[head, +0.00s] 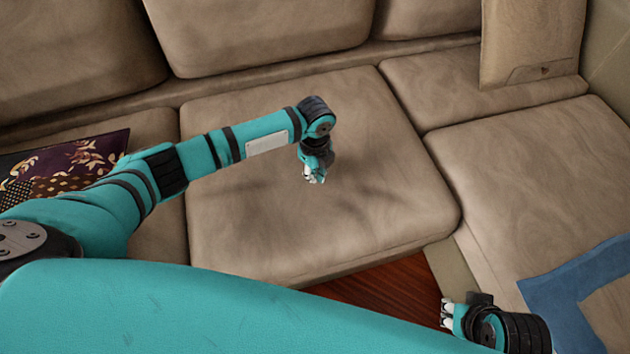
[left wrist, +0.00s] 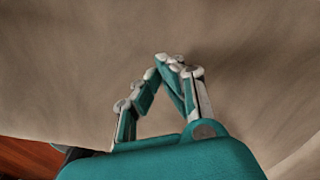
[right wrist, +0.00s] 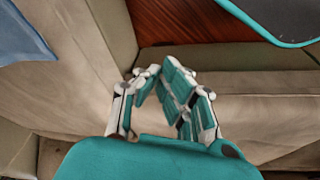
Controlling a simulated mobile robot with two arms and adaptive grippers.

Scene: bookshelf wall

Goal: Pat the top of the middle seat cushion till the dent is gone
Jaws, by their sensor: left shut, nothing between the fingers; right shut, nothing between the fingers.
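The middle seat cushion (head: 370,220) is tan and broad, in the centre of the head view. Its top shows soft dark shading near my left gripper; I cannot tell a dent from shadow there. My left gripper (head: 314,178) is shut and empty, pointing down over the middle of this cushion. Whether it touches is unclear. In the left wrist view its closed fingertips (left wrist: 170,60) are in front of the tan fabric (left wrist: 240,60). My right gripper (head: 447,312) is shut and empty, low at the right, off the cushion's front edge. Its fingers also show in the right wrist view (right wrist: 155,72).
A patterned dark pillow (head: 70,170) lies on the left seat. Back cushions (head: 260,30) line the rear. A blue cloth (head: 560,290) lies on the right seat section. A reddish wooden floor (head: 385,285) shows in front of the middle cushion.

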